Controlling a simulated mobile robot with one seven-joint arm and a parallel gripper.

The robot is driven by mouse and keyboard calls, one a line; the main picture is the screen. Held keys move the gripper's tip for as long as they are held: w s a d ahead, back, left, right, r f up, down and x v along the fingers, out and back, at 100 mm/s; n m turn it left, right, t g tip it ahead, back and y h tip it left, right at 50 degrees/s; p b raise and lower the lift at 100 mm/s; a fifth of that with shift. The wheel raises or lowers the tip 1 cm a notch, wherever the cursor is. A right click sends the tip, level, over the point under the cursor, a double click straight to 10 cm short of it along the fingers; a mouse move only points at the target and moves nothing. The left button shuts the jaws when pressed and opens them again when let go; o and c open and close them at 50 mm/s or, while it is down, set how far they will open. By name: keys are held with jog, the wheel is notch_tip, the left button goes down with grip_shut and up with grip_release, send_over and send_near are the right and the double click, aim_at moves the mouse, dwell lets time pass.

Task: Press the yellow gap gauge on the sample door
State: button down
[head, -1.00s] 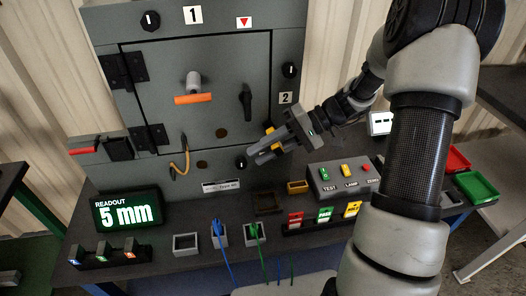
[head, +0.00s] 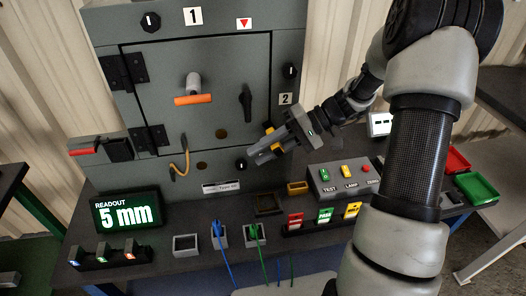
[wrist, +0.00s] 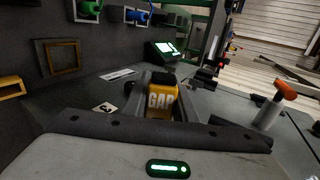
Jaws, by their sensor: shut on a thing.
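The yellow gap gauge (wrist: 161,103), marked GAP, sits between the fingers of my gripper (wrist: 152,92) in the wrist view. My gripper (head: 262,154) is shut on it. In the head view, yellow parts of the gauge (head: 277,147) show at the fingers. The sample door (head: 220,75) is a grey panel with an orange-tipped handle (head: 193,98) and a black latch, and it looks closed. My gripper is in front of the lower right of the door area, near a small black knob (head: 241,165). I cannot tell whether the gauge touches anything.
A readout (head: 127,210) shows 5 mm. A box with TEST, LAMP and ZERO buttons (head: 343,182) stands right of my gripper. Holders with blue and green cabled plugs (head: 254,235), a row of coloured tags (head: 322,215), and red and green trays (head: 478,187) are around it.

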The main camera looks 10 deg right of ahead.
dwell(0.6)
jog(key=s, duration=0.6)
jog(key=shift+s, duration=0.4)
dwell(1.5)
